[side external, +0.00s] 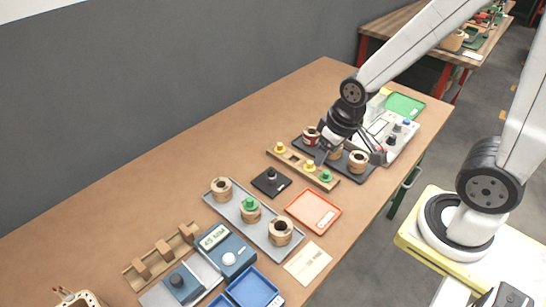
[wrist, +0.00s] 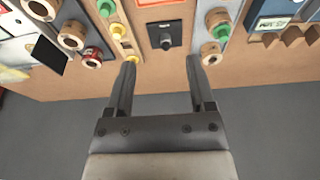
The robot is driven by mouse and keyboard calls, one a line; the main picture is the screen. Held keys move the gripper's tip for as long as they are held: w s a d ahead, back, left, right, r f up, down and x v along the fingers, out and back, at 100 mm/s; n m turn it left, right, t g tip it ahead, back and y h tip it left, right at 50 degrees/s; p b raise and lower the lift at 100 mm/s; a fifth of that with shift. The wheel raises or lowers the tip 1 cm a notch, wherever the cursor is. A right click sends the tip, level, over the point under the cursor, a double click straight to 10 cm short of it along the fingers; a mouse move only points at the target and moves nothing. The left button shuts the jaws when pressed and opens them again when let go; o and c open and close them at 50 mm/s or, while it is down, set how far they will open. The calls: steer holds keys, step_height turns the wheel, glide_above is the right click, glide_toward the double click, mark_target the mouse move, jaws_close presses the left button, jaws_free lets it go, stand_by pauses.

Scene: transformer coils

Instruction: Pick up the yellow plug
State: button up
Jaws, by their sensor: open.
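Two yellow plugs stand in a wooden rack (side external: 297,163), a far-left one (side external: 280,148) and a middle one (side external: 309,166), with a green plug (side external: 326,177) at the near end. The wrist view shows yellow plugs (wrist: 118,30) in a row, the lower one (wrist: 131,57) close to the left fingertip and partly covered by it. My gripper (side external: 350,161) is open and appears empty above the rack and the dark coil tray. In the wrist view my gripper (wrist: 161,62) has its fingers wide apart, with neither visibly around a plug.
A dark tray holds a red coil (side external: 311,134) and a tan coil (side external: 358,160) beside the rack. A black block with a knob (side external: 271,182), an orange tray (side external: 313,210) and a grey tray (side external: 213,205) with several coils are nearby. Bare table lies toward the wall.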

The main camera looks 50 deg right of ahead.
steer(key=m+g+y, duration=0.1)
steer(key=m, duration=2.6)
glide_above(310, 162)
steer(key=shift+s+d+f, duration=0.1)
steer(key=shift+f, duration=2.1)
steer(key=shift+s+d+f, duration=0.1)
steer(key=shift+d+f, duration=0.05)
steer(key=shift+f, duration=2)
steer(key=shift+s+d+f, duration=0.1)
steer(key=shift+f, duration=2.1)
steer(key=shift+f, duration=0.1)
steer(key=shift+w+a+f, duration=0.15)
steer(key=shift+f, duration=1.1)
steer(key=shift+w+a+f, duration=0.1)
steer(key=shift+f, duration=1.1)
jaws_close()
